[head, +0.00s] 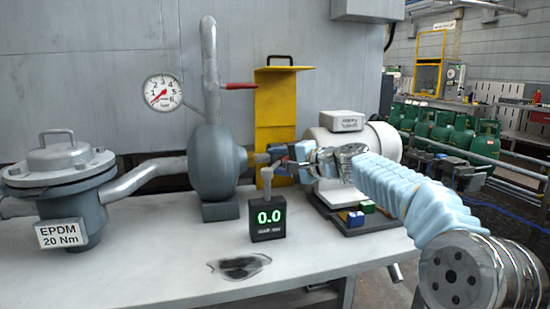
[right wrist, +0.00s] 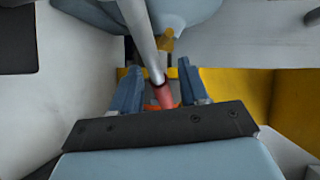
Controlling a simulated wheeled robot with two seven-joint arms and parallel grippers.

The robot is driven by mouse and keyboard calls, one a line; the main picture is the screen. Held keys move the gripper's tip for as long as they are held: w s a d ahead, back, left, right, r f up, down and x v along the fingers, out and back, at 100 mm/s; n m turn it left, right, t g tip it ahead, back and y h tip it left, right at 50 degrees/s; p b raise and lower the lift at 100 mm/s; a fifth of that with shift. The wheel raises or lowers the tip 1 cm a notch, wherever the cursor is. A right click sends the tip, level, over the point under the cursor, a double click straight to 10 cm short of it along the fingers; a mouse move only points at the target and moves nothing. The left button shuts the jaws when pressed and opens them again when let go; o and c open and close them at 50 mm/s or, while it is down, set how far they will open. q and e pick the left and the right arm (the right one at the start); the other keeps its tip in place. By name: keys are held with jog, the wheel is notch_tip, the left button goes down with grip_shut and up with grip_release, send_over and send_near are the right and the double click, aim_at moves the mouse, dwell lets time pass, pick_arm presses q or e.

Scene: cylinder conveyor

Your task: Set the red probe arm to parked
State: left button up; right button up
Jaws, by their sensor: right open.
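A small black box (head: 268,219) with a green "0.0" display stands on the bench, with a short grey post (head: 267,180) rising from it. The right wrist view shows a grey rod (right wrist: 143,35) ending in a red part (right wrist: 163,95), which looks like the red probe arm. My right gripper (head: 277,150) is between the pump and the motor, above and behind the box. In the wrist view its open blue fingers (right wrist: 158,82) lie on either side of the red part. Contact cannot be told. In the head view the gripper largely hides the red part. My left gripper is out of view.
The grey pump (head: 213,163), yellow guard (head: 276,105) and white motor (head: 383,142) crowd the gripper. A blue cube (head: 355,218) and green cube (head: 367,206) sit by the motor. The flanged vessel (head: 72,200) is left. The bench front (head: 150,260) is mostly clear.

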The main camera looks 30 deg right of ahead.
jog(key=shift+w+a+f, duration=0.1)
jog(key=shift+w+a, duration=0.15)
jog(key=shift+w, duration=0.45)
grip_shut()
